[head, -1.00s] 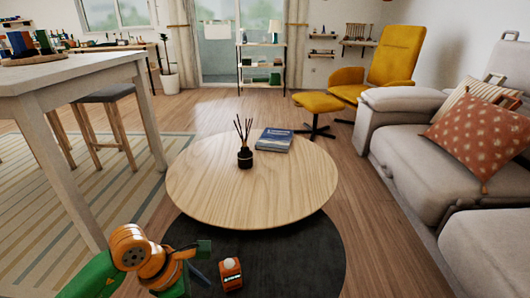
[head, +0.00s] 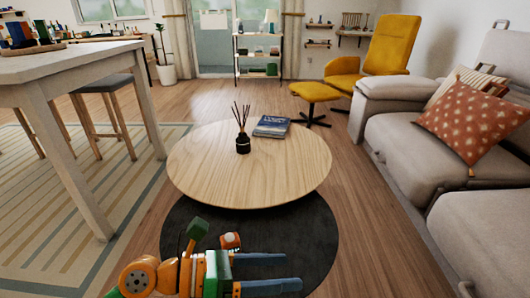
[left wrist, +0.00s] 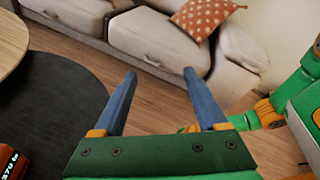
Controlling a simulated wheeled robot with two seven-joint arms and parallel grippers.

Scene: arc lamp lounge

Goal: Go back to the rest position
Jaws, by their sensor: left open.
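My left gripper (head: 294,272) shows at the bottom of the head view, with two blue fingers pointing right and a wide gap between them. It is open and empty. In the left wrist view, its fingers (left wrist: 160,74) are spread in front of the floor and sofa, touching nothing. My left arm, orange and green, is folded low in front of me. A green and orange arm part of mine shows at the right of the left wrist view. My right gripper is not in view.
A round wooden coffee table (head: 215,180) with a reed diffuser (head: 243,143) and a blue book (head: 271,126) stands ahead on a dark round rug (head: 310,235). A grey sofa (head: 400,150) is at right, a high table (head: 70,68) at left. Wooden floor (head: 365,230) is free between coffee table and sofa.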

